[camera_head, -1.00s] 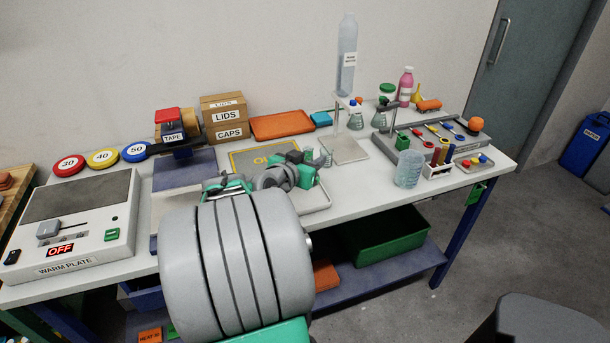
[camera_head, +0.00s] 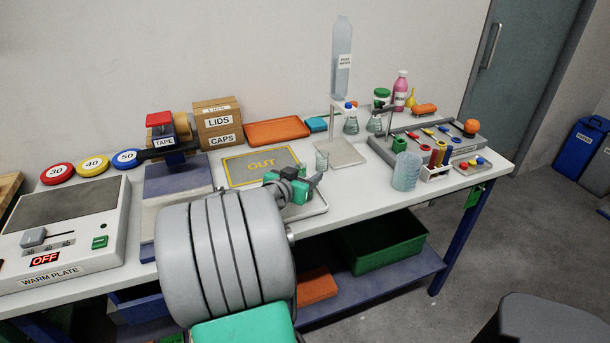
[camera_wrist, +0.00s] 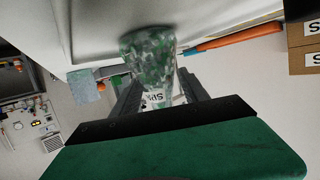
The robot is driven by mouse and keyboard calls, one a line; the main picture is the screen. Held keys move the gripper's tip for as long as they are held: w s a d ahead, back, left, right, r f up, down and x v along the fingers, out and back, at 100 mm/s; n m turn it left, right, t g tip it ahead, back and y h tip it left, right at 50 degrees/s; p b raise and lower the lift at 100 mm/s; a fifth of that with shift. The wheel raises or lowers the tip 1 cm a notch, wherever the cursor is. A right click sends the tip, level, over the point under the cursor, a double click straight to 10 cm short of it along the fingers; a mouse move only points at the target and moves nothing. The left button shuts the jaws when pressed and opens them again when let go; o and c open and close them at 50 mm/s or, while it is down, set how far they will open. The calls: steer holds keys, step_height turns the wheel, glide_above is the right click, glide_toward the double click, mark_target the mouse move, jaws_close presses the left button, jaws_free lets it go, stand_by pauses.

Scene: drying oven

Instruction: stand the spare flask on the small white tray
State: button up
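The spare flask (camera_wrist: 150,60) is clear glass with a white label, seen upside down in the wrist view. Its narrower, labelled part lies between the two dark fingers of my gripper (camera_wrist: 160,88), which look closed on it. In the head view my gripper (camera_head: 316,177) is over the right part of the small white tray (camera_head: 320,211), and the clear glass flask (camera_head: 321,160) shows at its fingertips. My arm hides much of the tray. I cannot tell whether the flask's base touches anything.
The grey OUT mat (camera_head: 238,172) lies behind my gripper. A stand (camera_head: 340,153) with flasks is to the right, then a beaker (camera_head: 407,171) and tube rack (camera_head: 434,173). The blue-grey tape platform (camera_head: 178,180) is on the left. Table is clear between tray and beaker.

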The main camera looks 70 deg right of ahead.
steer(key=shift+r, duration=0.1)
steer(key=shift+a+r, duration=0.1)
steer(key=shift+a, duration=0.05)
steer(key=v, duration=1.1)
steer(key=shift+a+r, duration=0.1)
steer(key=shift+a, duration=0.25)
